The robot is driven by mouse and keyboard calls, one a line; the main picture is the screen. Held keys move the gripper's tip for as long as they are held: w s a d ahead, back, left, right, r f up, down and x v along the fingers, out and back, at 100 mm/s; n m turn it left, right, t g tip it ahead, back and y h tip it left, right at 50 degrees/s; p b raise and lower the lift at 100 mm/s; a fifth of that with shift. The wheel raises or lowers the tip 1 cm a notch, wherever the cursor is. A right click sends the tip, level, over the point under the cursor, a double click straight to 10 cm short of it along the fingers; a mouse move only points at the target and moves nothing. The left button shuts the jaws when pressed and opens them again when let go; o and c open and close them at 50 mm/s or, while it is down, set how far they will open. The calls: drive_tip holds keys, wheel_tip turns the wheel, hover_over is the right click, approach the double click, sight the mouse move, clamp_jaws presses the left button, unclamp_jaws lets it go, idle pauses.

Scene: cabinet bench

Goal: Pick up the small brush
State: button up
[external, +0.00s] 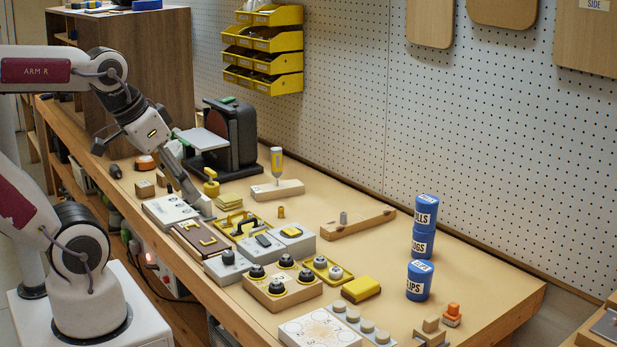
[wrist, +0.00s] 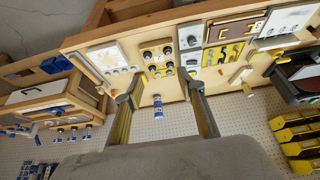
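I cannot clearly make out a small brush. A small orange-topped block (external: 452,315) near the bench's front right may be it, but it is too small to tell. An upright tool with a yellow handle (external: 277,160) stands in a wooden block farther back, and its kind is unclear. My gripper (external: 204,208) points down over the white panel at the left of the bench, away from both. In the wrist view my gripper (wrist: 157,92) has its two fingers wide apart with nothing held between them.
Blue labelled cans stand at the right, two stacked (external: 424,243) and one alone (external: 419,281). A wooden block with black knobs (external: 282,291) and a yellow block (external: 361,289) sit mid-bench. A black machine (external: 231,140) stands behind my gripper. Bench (external: 480,285) is clear at the far right.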

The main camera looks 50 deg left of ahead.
drive_tip(key=shift+o, duration=0.4)
drive_tip(key=w+r+m+t, duration=0.1)
drive_tip(key=w+m+t, duration=0.35)
drive_tip(key=w, duration=2.35)
drive_tip(key=w+d+f+m+h, duration=0.3)
drive_tip(key=w+d+f+m, duration=0.3)
drive_tip(key=w+d, duration=0.45)
drive_tip(key=d+f+m+g+h, duration=0.1)
drive_tip(key=d+f+h, duration=0.1)
drive_tip(key=d+f, duration=0.3)
drive_tip(key=d+f+m+g+h, duration=0.1)
drive_tip(key=d+f+m+h, duration=0.1)
drive_tip(key=d+f, duration=0.3)
drive_tip(key=d+f+m+g+h, duration=0.2)
drive_tip(key=d+f+h, duration=0.2)
drive_tip(key=f, duration=0.3)
drive_tip(key=shift+s+d+f, duration=0.2)
drive_tip(key=shift+d, duration=0.25)
drive_tip(key=shift+s+d+f, duration=0.15)
drive_tip(key=shift+s+d, duration=0.05)
drive_tip(key=shift+d, duration=0.25)
drive_tip(key=shift+s+d+f, duration=0.25)
drive_tip(key=shift+f, duration=0.05)
